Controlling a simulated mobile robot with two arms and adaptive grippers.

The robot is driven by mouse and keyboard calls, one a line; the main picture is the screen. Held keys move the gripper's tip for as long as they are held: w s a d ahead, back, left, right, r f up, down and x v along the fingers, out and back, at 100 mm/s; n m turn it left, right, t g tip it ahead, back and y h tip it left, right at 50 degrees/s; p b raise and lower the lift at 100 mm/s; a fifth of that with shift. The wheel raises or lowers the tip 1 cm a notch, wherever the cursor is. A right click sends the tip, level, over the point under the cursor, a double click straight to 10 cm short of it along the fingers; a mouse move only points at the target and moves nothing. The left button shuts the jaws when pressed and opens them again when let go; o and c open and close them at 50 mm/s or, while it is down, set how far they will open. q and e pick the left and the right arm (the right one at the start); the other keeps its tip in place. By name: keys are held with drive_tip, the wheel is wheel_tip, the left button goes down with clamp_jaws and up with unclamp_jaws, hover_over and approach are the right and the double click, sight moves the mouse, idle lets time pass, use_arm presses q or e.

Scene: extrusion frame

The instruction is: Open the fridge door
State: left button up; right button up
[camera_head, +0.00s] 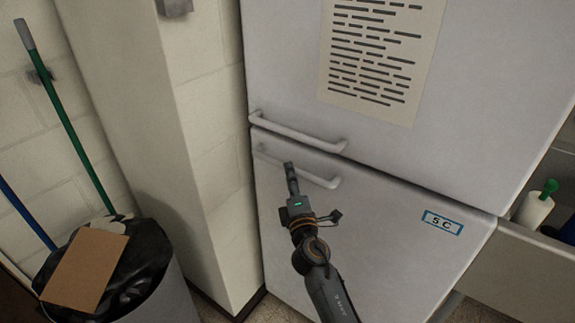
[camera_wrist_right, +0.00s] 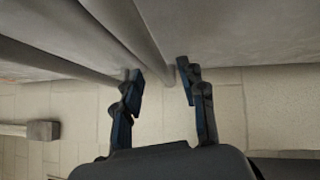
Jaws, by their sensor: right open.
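The fridge is light grey, with an upper door (camera_head: 280,60) and a lower door (camera_head: 370,230), both looking shut. A handle bar (camera_head: 298,133) runs along the bottom of the upper door. A second handle (camera_head: 322,180) is near the top of the lower door. My right gripper (camera_head: 289,168) is in front of the lower handle and hides part of it. In the wrist view, my right gripper (camera_wrist_right: 162,80) is open, with a grey bar (camera_wrist_right: 150,48) reaching between its fingertips. Contact cannot be told. My left gripper is not in view.
A pillar (camera_head: 160,130) stands close left of the fridge. A bin with a black bag (camera_head: 150,262) and cardboard (camera_head: 85,268) is at the lower left, beside a green pole (camera_head: 70,125). A shelf with a white bottle (camera_head: 533,210) is at the right.

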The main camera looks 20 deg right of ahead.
drive_tip(key=shift+w+d+r, duration=0.15)
drive_tip(key=shift+w, duration=0.85)
drive_tip(key=shift+w+d+r, duration=0.1)
drive_tip(key=shift+w, duration=0.9)
clamp_jaws()
